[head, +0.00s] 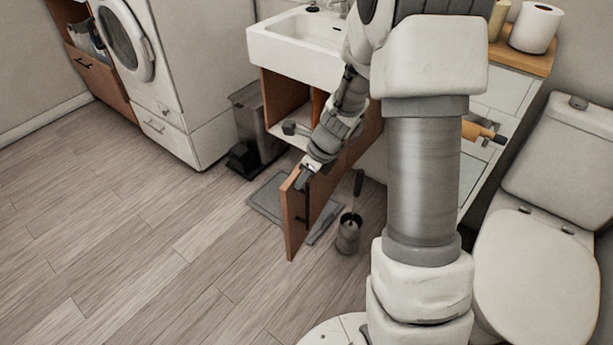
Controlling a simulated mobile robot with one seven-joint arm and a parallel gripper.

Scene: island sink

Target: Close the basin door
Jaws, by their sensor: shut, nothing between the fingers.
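The basin door (293,218) is an orange-brown wooden panel under the white basin (295,47). It stands open, swung out from the cabinet (284,93) toward the viewer. A dark handle shows on its right face. My gripper (300,184) is at the top of the door near its outer end, with the fingers pointing down. The fingers are shut and hold nothing. I cannot tell from this view whether they touch the door. My arm hides part of the cabinet opening and the door's hinge side.
A toilet brush in a metal holder (348,234) stands on the floor right of the door. A grey pedal bin (258,125) stands left of the cabinet, near a washing machine (165,70). A toilet (540,270) is at the right. The floor at left is clear.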

